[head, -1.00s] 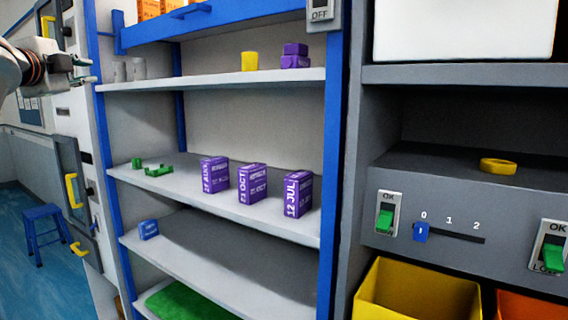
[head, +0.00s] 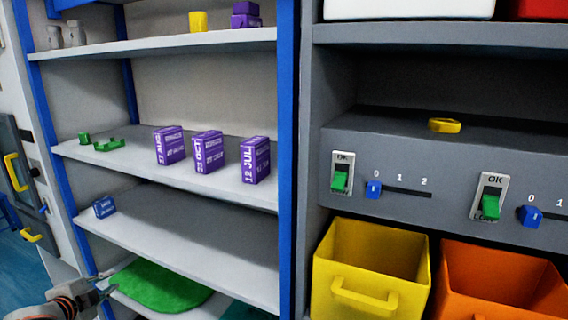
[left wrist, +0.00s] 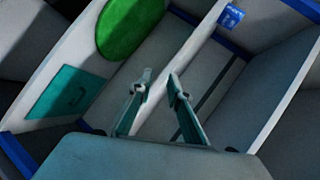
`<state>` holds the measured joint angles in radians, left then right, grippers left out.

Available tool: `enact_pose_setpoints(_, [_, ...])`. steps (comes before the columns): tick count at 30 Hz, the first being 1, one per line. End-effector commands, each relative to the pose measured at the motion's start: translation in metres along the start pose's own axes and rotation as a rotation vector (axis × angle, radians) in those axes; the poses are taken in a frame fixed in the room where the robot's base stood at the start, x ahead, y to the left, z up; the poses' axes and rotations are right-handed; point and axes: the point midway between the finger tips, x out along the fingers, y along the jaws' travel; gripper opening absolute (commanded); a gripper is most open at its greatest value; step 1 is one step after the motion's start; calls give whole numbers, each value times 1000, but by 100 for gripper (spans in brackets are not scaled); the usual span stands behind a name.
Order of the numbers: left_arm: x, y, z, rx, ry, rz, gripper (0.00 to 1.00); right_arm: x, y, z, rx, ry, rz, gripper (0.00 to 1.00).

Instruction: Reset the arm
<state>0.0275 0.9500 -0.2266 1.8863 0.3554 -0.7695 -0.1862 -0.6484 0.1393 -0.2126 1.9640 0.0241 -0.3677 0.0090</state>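My left gripper (head: 106,284) is at the bottom left of the head view, in front of the lower part of the shelf unit. In the left wrist view (left wrist: 160,82) its two fingers stand apart with nothing between them, so it is open and empty. The shelf boards show beyond the fingertips. My left arm (head: 58,303) comes in from the bottom left corner. My right gripper and arm are not in view.
Purple calendar boxes (head: 207,150) stand on a middle shelf, with a blue box (head: 104,207) lower down. A green oval mat (head: 162,287) lies on the bottom shelf. A yellow bin (head: 350,262) and an orange bin (head: 500,275) are at right, below a switch panel (head: 405,178).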

Motion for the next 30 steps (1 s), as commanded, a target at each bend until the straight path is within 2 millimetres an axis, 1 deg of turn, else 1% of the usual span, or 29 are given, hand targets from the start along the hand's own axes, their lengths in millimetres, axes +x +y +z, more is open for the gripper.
enact_pose_setpoints(1, [-7,40,8,-6,5,45,18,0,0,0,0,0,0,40])
enact_pose_setpoints(2, [-12,59,11,-9,11,65,18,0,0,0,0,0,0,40])
enact_pose_setpoints(3, [-19,85,15,-17,19,93,18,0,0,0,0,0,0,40])
enact_pose_setpoints(5, [-32,122,21,-27,33,136,18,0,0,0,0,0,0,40])
enact_pose_setpoints(6, [-41,145,24,-36,41,164,18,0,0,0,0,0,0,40])
enact_pose_setpoints(9, [-65,194,31,-56,59,227,18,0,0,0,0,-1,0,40])
enact_pose_setpoints(12, [-87,232,36,-73,74,279,18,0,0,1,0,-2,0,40])
enact_pose_setpoints(15, [-109,264,39,-90,86,327,18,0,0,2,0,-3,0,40])
enact_pose_setpoints(21, [-153,318,45,-125,105,416,18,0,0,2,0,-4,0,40])
enact_pose_setpoints(26, [-156,336,23,-236,105,404,18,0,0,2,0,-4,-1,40])
enact_pose_setpoints(30, [-161,354,1,-340,101,397,18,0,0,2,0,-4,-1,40])
